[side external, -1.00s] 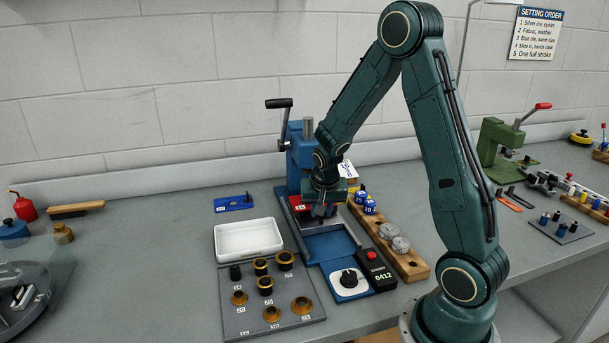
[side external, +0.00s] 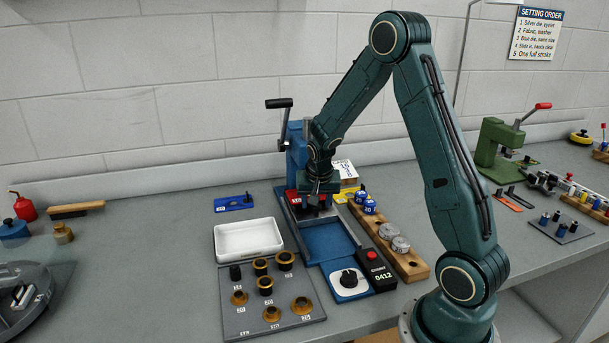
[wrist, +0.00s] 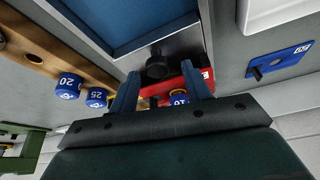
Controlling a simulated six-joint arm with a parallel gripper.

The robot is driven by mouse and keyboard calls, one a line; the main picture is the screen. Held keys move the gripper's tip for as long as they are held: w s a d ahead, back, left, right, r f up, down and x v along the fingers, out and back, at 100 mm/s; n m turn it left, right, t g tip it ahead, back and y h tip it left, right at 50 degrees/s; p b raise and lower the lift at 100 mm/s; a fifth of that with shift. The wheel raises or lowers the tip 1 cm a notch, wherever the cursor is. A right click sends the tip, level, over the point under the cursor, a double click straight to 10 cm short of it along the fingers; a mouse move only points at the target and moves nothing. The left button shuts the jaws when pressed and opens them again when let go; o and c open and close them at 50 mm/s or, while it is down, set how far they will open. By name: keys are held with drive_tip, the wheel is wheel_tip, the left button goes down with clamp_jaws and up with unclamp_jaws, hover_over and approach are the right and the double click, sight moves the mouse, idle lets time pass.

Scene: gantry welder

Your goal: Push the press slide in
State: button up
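The blue press (side external: 297,150) stands at the back of the bench with its black-handled lever up. Its slide shows as a red block (side external: 292,195) low at the press front, partly hidden by my gripper (side external: 318,200). In the wrist view, the red block (wrist: 198,78) lies behind the fingers on a pale metal track (wrist: 185,42). A dark round knob (wrist: 157,68) shows between the fingertips. A blue die marked 16 (wrist: 180,98) sits by the red block. My gripper (wrist: 160,78) has its fingers apart; whether they touch the slide is unclear.
A blue tray surface (side external: 328,244) lies in front of the press. A white tray (side external: 248,238) is at left. A wooden rack (side external: 415,268) with blue dies and silver discs runs along the right. A black counter box (side external: 377,272) stands in front.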

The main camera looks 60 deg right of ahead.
drive_tip(key=shift+a+r, duration=0.1)
drive_tip(key=v, duration=1.3)
drive_tip(key=shift+r, duration=0.35)
drive_tip(key=shift+s, duration=0.15)
drive_tip(key=s+a+r+n+t+y, duration=0.1)
drive_tip(key=s+a+r+n+y, duration=0.1)
drive_tip(key=s+a+n, duration=0.3)
drive_tip(key=s+a+r+n+t+y, duration=0.2)
drive_tip(key=s+a+r+n, duration=0.3)
drive_tip(key=s+a, duration=0.7)
drive_tip(key=shift+s+a+n, duration=0.4)
drive_tip(key=shift+a+n, duration=0.4)
drive_tip(key=shift+a, duration=0.45)
